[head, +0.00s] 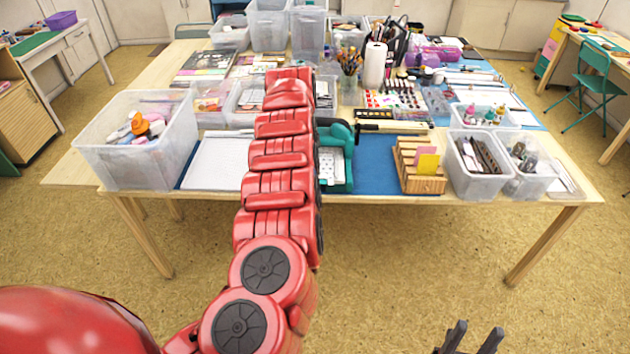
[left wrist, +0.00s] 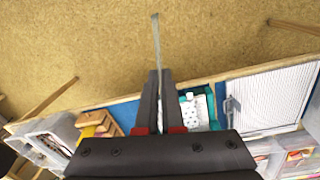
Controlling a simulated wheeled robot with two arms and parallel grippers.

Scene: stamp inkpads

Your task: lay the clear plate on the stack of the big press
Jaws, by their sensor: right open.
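The big press, teal (head: 345,140), stands at the table's front middle, partly hidden by my red left arm in the head view. A white dotted sheet (head: 329,165) lies in it; both the press (left wrist: 212,104) and the sheet (left wrist: 196,112) show in the left wrist view. My left gripper (left wrist: 159,75) is shut on a thin, pale plate seen edge-on, which looks like the clear plate (left wrist: 156,40). The plate sticks out past the fingertips. In the head view the left gripper is hidden behind the arm. My right gripper (head: 470,340) is open and empty, low in front of the table.
A wooden rack (head: 425,184) with cards stands right of the press on a blue mat (head: 377,165). A white ridged board (head: 215,160) lies left of it. Clear bins (head: 135,165) crowd the left, right and back. The floor in front is clear.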

